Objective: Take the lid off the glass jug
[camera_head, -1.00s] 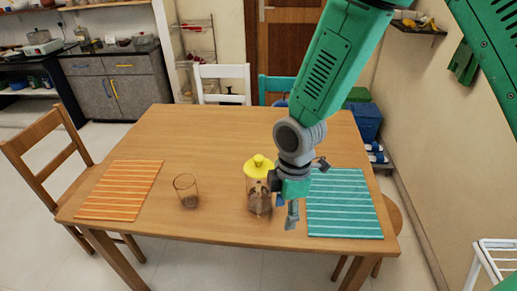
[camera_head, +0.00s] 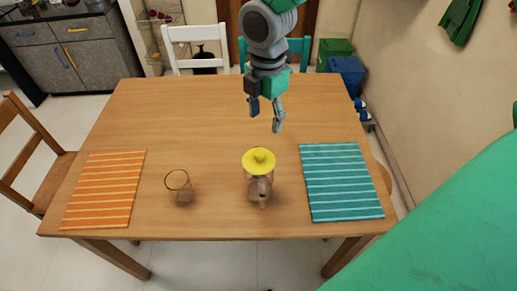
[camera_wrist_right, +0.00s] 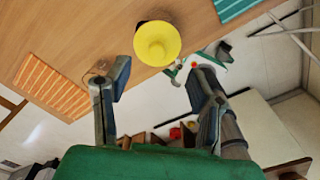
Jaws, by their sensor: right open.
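The glass jug (camera_head: 261,188) stands upright on the wooden table between the two placemats. Its yellow lid (camera_head: 259,161) with a round knob sits on top of it. In the right wrist view the yellow lid (camera_wrist_right: 157,44) lies beyond the fingertips and hides most of the jug. My right gripper (camera_head: 266,120) is open and empty, above the table and beyond the jug in the head view, apart from the lid. Its two spread fingers also show in the right wrist view (camera_wrist_right: 158,82). My left gripper is not in view.
A drinking glass (camera_head: 179,188) stands left of the jug. An orange striped placemat (camera_head: 103,190) lies at the left and a teal striped one (camera_head: 341,181) at the right. The table (camera_head: 172,118) is otherwise clear. Chairs stand around it, including a white one (camera_head: 197,45).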

